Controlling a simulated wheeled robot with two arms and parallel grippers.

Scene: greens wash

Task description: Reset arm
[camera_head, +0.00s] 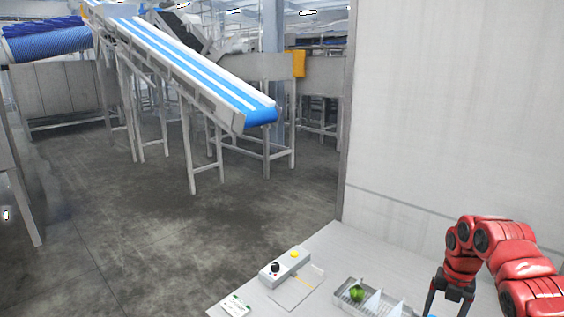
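My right arm, red, comes in from the right edge. Its black gripper (447,304) points down over the right part of the table, beside the metal tray. Its two fingers stand apart, with nothing seen between them; the tips are near the bottom edge. My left gripper is not in view. A shallow metal tray (345,301) with white dividers holds a green vegetable (357,293) in its left compartment. The tray's lower part is cut off by the frame.
A grey control box (285,265) with a black knob and a yellow button stands on the white table (325,248). A small labelled card (235,305) lies at the table's left corner. A pale wall (450,110) rises behind the table. A blue-and-white conveyor (190,65) stands beyond, over open floor.

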